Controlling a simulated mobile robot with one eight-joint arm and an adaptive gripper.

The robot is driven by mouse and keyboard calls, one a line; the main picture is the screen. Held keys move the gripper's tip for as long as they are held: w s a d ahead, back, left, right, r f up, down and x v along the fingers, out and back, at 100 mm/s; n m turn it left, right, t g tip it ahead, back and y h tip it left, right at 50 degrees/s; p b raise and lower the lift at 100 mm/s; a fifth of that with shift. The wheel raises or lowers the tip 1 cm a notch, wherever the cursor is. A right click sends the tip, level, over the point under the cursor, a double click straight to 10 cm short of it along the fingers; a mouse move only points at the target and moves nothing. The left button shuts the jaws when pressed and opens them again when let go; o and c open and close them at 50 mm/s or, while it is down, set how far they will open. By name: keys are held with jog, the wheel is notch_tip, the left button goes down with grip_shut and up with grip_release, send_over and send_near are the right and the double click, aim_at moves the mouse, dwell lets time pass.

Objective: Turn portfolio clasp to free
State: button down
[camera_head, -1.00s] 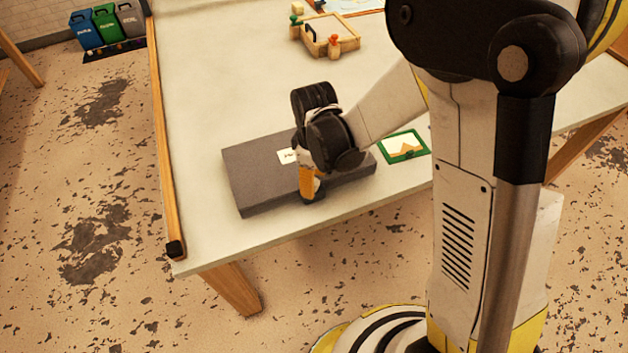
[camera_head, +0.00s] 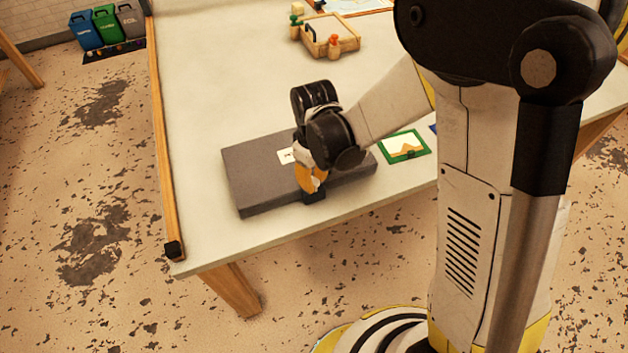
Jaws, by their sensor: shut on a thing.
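A flat dark grey portfolio case (camera_head: 255,190) lies on the pale table near its front edge, with a white label (camera_head: 285,156) on top. My gripper (camera_head: 314,193) is at the front edge of the case, pointing down. Its fingertips are closed at the case's front side. The clasp is hidden behind the fingers, so its turn cannot be seen. My wrist covers part of the case's top.
A green-framed card (camera_head: 404,146) lies right of the case. A wooden box with small figures (camera_head: 328,36) stands farther back. A wooden rail (camera_head: 160,130) runs along the table's left edge. The table (camera_head: 220,90) behind the case is clear.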

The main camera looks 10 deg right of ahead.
aim_at(314, 181)
jog(key=m+b, duration=0.1)
jog(key=m, duration=1)
jog(key=shift+b, duration=0.4)
jog(key=shift+m, duration=1.8)
jog(key=c, duration=1.2)
grip_release()
jog(key=shift+o, duration=0.2)
jog(key=shift+r, duration=0.1)
notch_tip(314, 181, up, 12)
